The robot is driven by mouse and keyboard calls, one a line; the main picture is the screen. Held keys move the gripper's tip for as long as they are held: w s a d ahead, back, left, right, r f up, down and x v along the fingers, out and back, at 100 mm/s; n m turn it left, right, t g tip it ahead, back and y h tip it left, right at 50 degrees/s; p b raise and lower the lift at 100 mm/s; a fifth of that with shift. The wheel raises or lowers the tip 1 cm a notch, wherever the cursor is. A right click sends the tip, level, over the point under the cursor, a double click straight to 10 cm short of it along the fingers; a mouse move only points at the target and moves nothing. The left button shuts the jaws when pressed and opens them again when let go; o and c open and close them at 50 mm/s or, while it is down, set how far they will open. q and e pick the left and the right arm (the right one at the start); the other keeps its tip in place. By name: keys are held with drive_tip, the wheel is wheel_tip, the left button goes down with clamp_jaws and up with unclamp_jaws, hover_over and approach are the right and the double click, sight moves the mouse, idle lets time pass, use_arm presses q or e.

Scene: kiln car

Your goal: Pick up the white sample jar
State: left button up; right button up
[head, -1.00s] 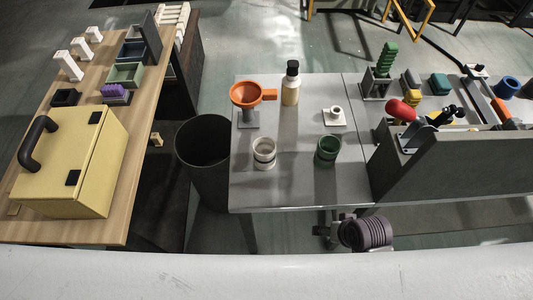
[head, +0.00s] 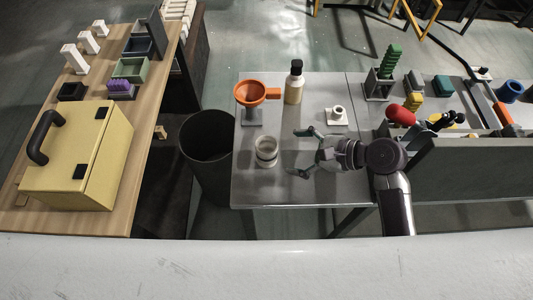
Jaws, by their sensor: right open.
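The white sample jar (head: 266,152) stands upright and open-topped on the grey table, near its left front part. My right gripper (head: 298,154) is over the table just right of the jar. Its fingers are spread wide and point left toward the jar, with a gap between the fingertips and the jar. Nothing is between the fingers. My left gripper is not in view.
An orange funnel on a stand (head: 252,95) and a bottle with a black cap (head: 294,82) stand behind the jar. A white fitting (head: 337,115) is behind my gripper. A dark bin (head: 208,150) is left of the grey table (head: 290,194).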

sight(276, 151)
drive_tip(key=f+m, duration=0.1)
drive_tip(key=w+f+m+y, duration=0.1)
drive_tip(key=f, duration=0.1)
drive_tip(key=w+f+m, duration=0.1)
drive_tip(key=shift+w+a+f+m+y, duration=0.15)
drive_tip(key=shift+a+f+m+y, duration=0.15)
drive_tip(key=shift+a, duration=0.1)
drive_tip(key=shift+w+a+f, duration=0.1)
drive_tip(key=shift+a+f, duration=0.1)
drive_tip(key=shift+f, duration=0.1)
drive_tip(key=x, duration=0.7)
drive_tip(key=shift+w, duration=0.1)
drive_tip(key=shift+r+t, duration=0.1)
drive_tip(key=shift+t, duration=0.2)
drive_tip(key=c, duration=1.3)
drive_tip(key=shift+r, duration=0.1)
drive_tip(key=shift+c, duration=0.2)
